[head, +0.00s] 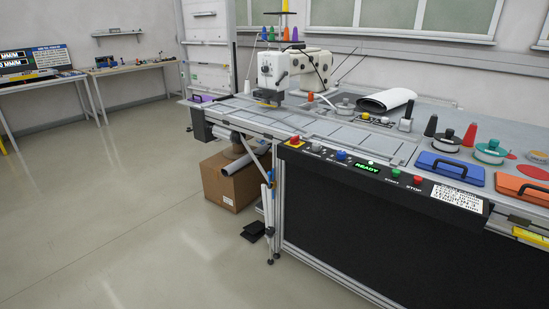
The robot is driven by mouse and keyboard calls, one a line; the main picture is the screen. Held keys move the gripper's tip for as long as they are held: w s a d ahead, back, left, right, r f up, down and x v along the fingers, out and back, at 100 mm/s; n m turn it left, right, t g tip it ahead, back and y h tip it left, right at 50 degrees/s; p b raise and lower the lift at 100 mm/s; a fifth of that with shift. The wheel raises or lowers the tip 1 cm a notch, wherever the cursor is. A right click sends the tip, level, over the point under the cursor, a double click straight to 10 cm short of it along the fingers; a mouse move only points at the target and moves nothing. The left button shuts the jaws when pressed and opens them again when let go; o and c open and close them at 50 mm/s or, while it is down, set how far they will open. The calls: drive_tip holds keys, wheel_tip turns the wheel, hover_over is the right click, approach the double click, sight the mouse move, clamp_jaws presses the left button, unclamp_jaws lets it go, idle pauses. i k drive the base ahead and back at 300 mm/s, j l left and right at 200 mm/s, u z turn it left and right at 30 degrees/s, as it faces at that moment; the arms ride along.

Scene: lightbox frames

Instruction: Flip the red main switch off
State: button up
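A small red knob on a yellow base (295,141), which looks like the red main switch, sits at the left end of the black control panel (452,208). The panel runs along the front edge of the sewing machine table. The knob's exact setting is too small to read. A green READY display (367,167) is lit on the same panel. A separate red button (418,180) marked STOP is further right, beside a green button (395,173) marked START. My gripper is not in view.
A blue knob (341,155) and a grey knob lie between the red knob and the display. A white sewing machine (295,70) stands behind on the table (345,130). The floor (120,200) at left is clear.

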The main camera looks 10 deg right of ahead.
sight(294, 140)
drive_tip(key=i+j+z, duration=0.15)
drive_tip(key=i, duration=0.55)
drive_tip(key=i+j, duration=0.15)
drive_tip(key=i, duration=0.4)
drive_tip(key=i+j+u, duration=0.15)
drive_tip(key=i, duration=0.4)
drive_tip(key=i+j, duration=0.15)
drive_tip(key=i, duration=0.4)
drive_tip(key=j+u, duration=0.05)
